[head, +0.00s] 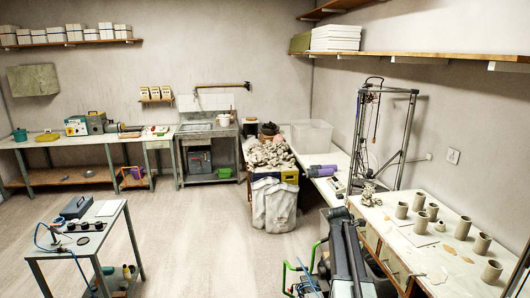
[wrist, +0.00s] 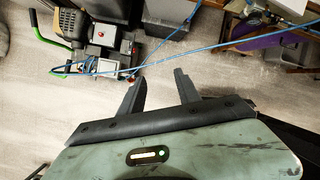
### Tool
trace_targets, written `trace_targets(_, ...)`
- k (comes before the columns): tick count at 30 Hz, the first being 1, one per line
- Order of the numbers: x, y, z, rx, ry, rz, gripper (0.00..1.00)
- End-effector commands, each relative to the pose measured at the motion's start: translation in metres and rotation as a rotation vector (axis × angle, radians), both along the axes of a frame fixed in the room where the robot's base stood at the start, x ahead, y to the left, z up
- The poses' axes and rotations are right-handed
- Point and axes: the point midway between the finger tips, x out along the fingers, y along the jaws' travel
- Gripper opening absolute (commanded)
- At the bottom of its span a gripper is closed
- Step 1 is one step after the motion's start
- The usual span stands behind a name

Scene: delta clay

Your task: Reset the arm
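My gripper (wrist: 159,80) shows in the wrist view with its two dark fingers apart and nothing between them. It hangs over bare floor. In the head view my arm (head: 347,255) is at the bottom, right of centre, folded and dark, beside the workbench with the clay cylinders. I cannot make out the fingers in the head view.
A workbench (head: 440,272) with several clay cylinders (head: 463,228) stands right of my arm. A small metal table (head: 72,244) is at the left. A blue cable (wrist: 190,45) crosses beyond my gripper. Floor between is open.

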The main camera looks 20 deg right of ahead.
Motion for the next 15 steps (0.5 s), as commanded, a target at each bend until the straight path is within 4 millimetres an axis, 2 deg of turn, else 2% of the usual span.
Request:
trace_targets(1,0.006,0.048,-0.017,0.016,-0.026,-0.005,0.4)
trace_targets(2,0.009,0.074,-0.022,0.029,-0.044,-0.019,0.4)
trace_targets(3,0.012,0.108,-0.029,0.046,-0.067,-0.045,0.4)
trace_targets(5,0.012,0.16,-0.04,0.077,-0.104,-0.097,0.4)
trace_targets(6,0.01,0.195,-0.047,0.1,-0.129,-0.141,0.4)
trace_targets(8,0.0,0.246,-0.058,0.138,-0.165,-0.228,0.4)
trace_targets(9,-0.009,0.279,-0.065,0.165,-0.189,-0.305,0.4)
trace_targets(12,-0.044,0.351,-0.078,0.236,-0.244,-0.578,0.4)
trace_targets(15,-0.078,0.382,-0.08,0.279,-0.284,-0.928,0.4)
